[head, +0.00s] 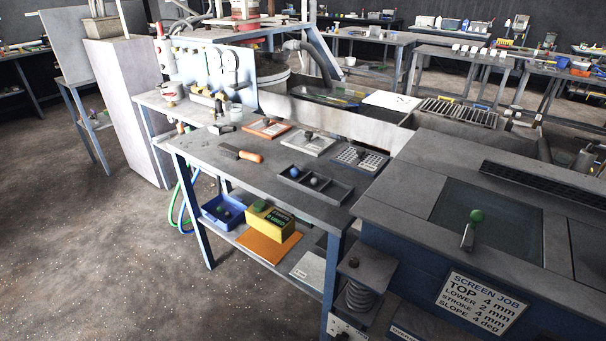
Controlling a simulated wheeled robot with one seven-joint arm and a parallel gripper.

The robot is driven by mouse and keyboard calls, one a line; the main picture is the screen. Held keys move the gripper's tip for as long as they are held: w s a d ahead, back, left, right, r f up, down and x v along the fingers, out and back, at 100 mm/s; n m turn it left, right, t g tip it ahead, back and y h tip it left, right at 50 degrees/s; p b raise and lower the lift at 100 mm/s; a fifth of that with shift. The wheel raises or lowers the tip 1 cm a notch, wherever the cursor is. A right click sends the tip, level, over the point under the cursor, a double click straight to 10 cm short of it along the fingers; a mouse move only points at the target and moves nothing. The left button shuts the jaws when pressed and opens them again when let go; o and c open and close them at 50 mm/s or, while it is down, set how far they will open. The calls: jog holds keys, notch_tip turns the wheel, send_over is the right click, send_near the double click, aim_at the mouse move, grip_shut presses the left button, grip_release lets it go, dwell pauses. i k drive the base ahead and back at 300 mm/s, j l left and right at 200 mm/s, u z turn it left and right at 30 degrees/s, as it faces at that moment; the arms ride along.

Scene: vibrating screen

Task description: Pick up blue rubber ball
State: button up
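A small blue ball (294,172) sits in the left compartment of a dark divided tray (334,197) on the grey workbench. A darker grey ball (314,182) lies in the middle of the same tray. My gripper is not in view.
An orange-handled tool (248,156) lies left of the tray, and flat panels (361,158) lie behind it. The lower shelf holds a blue bin (222,211) and a yellow box (268,222). The floor at left is open.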

aim_at(294, 172)
jog(key=i+j, duration=0.2)
jog(key=j, duration=0.2)
jog(key=i+j, duration=0.25)
jog(key=j, duration=0.2)
jog(key=i+j, duration=0.2)
jog(key=j, duration=0.2)
jog(key=i+j, duration=0.2)
jog(key=j, duration=0.2)
jog(key=i+j, duration=0.25)
jog(key=j, duration=0.15)
jog(key=i+j+u, duration=0.1)
jog(key=j, duration=0.35)
jog(key=i, duration=0.1)
